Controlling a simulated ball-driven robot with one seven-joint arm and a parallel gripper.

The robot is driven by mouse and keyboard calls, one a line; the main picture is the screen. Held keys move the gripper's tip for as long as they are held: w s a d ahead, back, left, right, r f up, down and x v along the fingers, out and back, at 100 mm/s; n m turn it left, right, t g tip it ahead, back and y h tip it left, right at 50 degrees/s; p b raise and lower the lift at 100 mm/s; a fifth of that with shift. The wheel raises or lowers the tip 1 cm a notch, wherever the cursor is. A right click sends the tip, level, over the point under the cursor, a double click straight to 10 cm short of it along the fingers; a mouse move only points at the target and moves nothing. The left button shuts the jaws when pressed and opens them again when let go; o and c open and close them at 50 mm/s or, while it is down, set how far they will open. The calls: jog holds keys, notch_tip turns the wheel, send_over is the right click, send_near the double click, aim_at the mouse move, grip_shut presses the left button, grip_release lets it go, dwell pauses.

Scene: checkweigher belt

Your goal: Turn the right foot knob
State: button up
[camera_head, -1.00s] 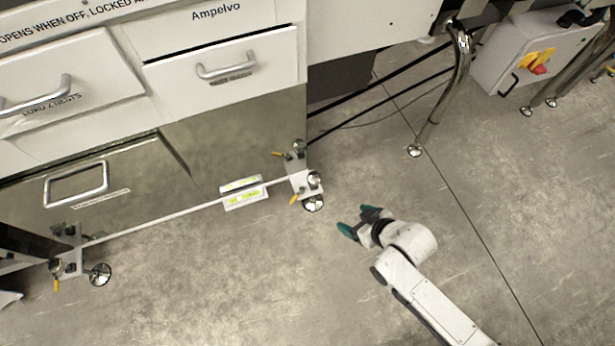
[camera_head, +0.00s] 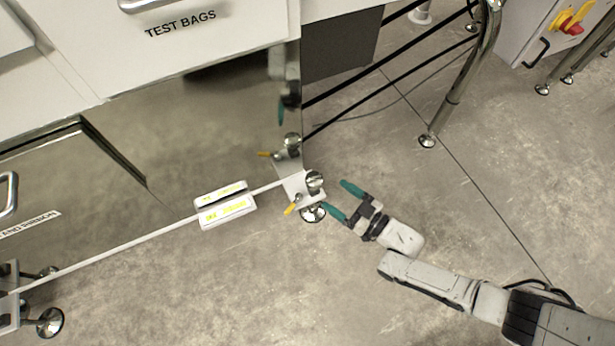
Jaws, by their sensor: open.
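The right foot knob (camera_head: 315,180) is a round, shiny metal knob on a white bracket at the cabinet's lower right corner. Below it is a round metal foot pad (camera_head: 312,213) on the floor, and a small yellow lever (camera_head: 290,208) sticks out at its left. My gripper (camera_head: 340,199), with teal fingertips, is open and empty just right of the knob. Its fingers point left toward the foot. The lower fingertip is close to the foot pad; I cannot tell whether they touch.
The left foot (camera_head: 49,321) stands at the lower left. A two-tube level (camera_head: 225,204) sits along the cabinet's bottom edge. A metal stand leg (camera_head: 455,95) rises behind my gripper. The polished cabinet panel (camera_head: 215,130) mirrors the foot and gripper. The floor in front is clear.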

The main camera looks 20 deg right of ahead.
aim_at(307, 175)
jog(key=b+x, duration=0.3)
jog(key=x, duration=0.6)
jog(key=shift+a+f, duration=0.1)
jog(key=shift+a, duration=0.05)
jog(key=shift+b+x, duration=0.3)
jog(key=shift+x, duration=0.45)
jog(key=shift+c, duration=0.3)
jog(key=c, duration=0.9)
